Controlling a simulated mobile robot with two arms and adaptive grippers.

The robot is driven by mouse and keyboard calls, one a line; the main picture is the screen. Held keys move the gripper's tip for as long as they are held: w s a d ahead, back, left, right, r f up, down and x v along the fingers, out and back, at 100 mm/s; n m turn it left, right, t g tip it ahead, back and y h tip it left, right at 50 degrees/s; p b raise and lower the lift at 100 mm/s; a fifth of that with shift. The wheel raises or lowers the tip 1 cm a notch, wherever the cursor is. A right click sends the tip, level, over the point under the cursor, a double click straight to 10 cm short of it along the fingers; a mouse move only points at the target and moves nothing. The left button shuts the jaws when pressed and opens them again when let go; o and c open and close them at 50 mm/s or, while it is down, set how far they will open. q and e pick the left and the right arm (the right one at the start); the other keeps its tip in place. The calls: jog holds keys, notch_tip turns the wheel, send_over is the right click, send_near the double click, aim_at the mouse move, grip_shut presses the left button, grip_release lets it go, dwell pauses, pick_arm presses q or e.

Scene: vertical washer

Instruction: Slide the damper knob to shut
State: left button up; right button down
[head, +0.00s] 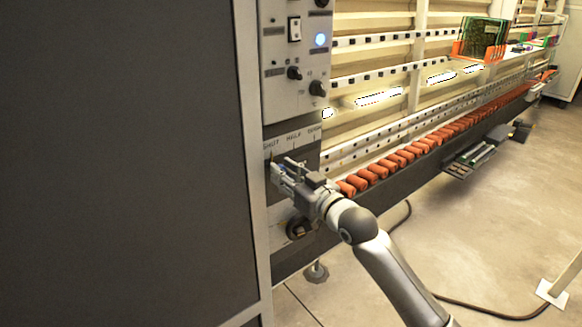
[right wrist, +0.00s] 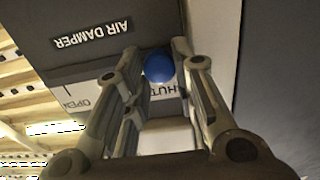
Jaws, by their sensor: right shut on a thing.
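The blue damper knob (right wrist: 158,66) sits between the two fingers of my right gripper (head: 283,168) in the right wrist view. The gripper is shut on it. The knob covers part of the word SHUT on the white damper scale (head: 293,138), which also shows in the right wrist view (right wrist: 84,92) with OPEN farther left. The AIR DAMPER label (right wrist: 92,35) is in the right wrist view. In the head view the knob is mostly hidden by the gripper, at the SHUT end of the scale. My left gripper is not in view.
A grey control panel (head: 296,75) with switches and a lit blue button is above the scale. A large dark cabinet wall (head: 125,160) stands close on the left. Orange rollers (head: 385,167) run back to the right. The floor on the right is mostly free, with a cable.

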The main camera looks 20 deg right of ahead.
jog(key=shift+a+f, duration=0.15)
jog(key=shift+a, duration=0.1)
jog(key=c, duration=1.7)
grip_release()
jog(key=shift+d, duration=0.15)
jog(key=o, duration=0.5)
jog(key=shift+s+a, duration=0.1)
jog(key=shift+a, duration=0.1)
jog(key=v, duration=1.2)
